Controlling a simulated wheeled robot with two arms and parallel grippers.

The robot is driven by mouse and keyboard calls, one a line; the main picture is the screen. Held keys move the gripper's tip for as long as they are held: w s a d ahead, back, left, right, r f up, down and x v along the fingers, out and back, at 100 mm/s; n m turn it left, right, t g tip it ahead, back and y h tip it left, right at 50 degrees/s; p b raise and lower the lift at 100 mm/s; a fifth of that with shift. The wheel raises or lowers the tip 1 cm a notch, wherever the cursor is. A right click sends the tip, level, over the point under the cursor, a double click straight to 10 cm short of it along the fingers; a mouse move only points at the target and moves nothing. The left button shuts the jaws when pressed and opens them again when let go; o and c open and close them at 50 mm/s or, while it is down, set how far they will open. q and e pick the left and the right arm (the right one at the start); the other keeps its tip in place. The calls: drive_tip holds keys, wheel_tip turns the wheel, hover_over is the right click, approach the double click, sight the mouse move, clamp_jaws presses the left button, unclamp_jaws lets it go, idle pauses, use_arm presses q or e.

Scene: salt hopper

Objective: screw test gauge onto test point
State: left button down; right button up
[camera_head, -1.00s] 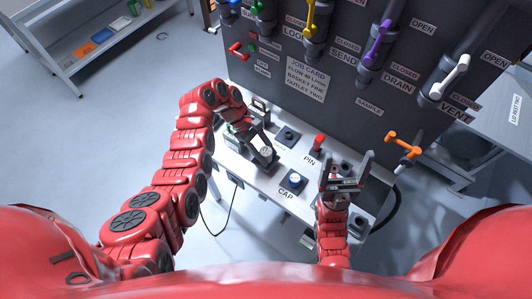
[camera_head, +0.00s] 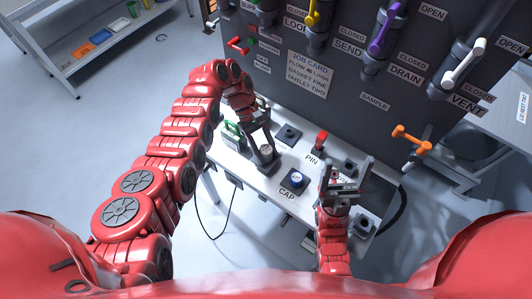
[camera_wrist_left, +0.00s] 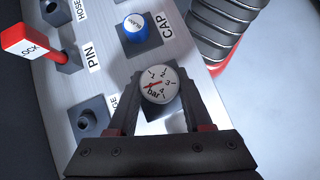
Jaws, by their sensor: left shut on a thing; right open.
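The test gauge, a small round dial with a white face marked "bar" and a red needle, is between the fingers of my left gripper (camera_wrist_left: 158,98). Its dial (camera_wrist_left: 158,85) faces the left wrist camera. In the head view the gauge (camera_head: 267,150) is at the left gripper (camera_head: 264,148), over a dark square base on the white bench. I cannot tell whether it is lifted clear of that base. My right gripper (camera_head: 345,174) is open above the bench's right part, with nothing seen between its fingers. I cannot pick out the test point.
The bench (camera_head: 246,178) carries a blue cap (camera_head: 297,180), a red pin (camera_head: 320,140), a dark socket (camera_head: 288,134) and a green-handled item (camera_head: 232,132). Behind stands a dark panel (camera_head: 270,75) with coloured valve handles, including an orange one (camera_head: 411,139).

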use_arm(q)
drive_tip(key=shift+s+f, duration=0.1)
drive_tip(key=shift+f, duration=0.05)
drive_tip(key=shift+c, duration=1.2)
unclamp_jaws()
